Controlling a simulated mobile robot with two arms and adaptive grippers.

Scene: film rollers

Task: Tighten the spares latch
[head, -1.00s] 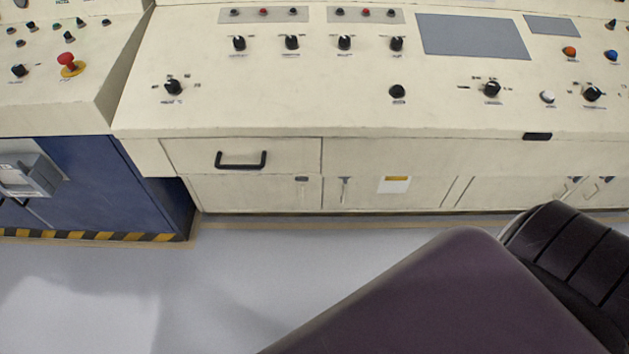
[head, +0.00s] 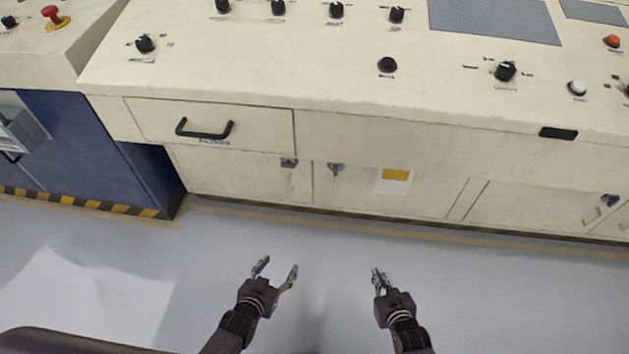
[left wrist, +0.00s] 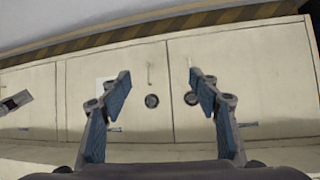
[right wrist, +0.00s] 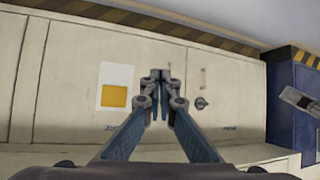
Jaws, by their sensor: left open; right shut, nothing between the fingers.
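Two small latches sit on the lower cabinet doors in the head view, a left latch (head: 289,162) and a right latch (head: 336,168). I cannot read which is marked spares. My left gripper (head: 275,268) is open and empty, out over the floor in front of the cabinet. In the left wrist view a round dark latch (left wrist: 152,100) shows between its spread fingers, some way off. My right gripper (head: 377,272) is shut and empty, apart from the doors. In the right wrist view a latch (right wrist: 201,103) shows right of its fingers, which hide part of the doors.
A drawer with a black handle (head: 204,130) is above the left door. A white and yellow notice (head: 394,181) is right of the latches. A blue cabinet (head: 95,150) stands at left. The console top overhangs the doors. The grey floor (head: 330,240) is clear.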

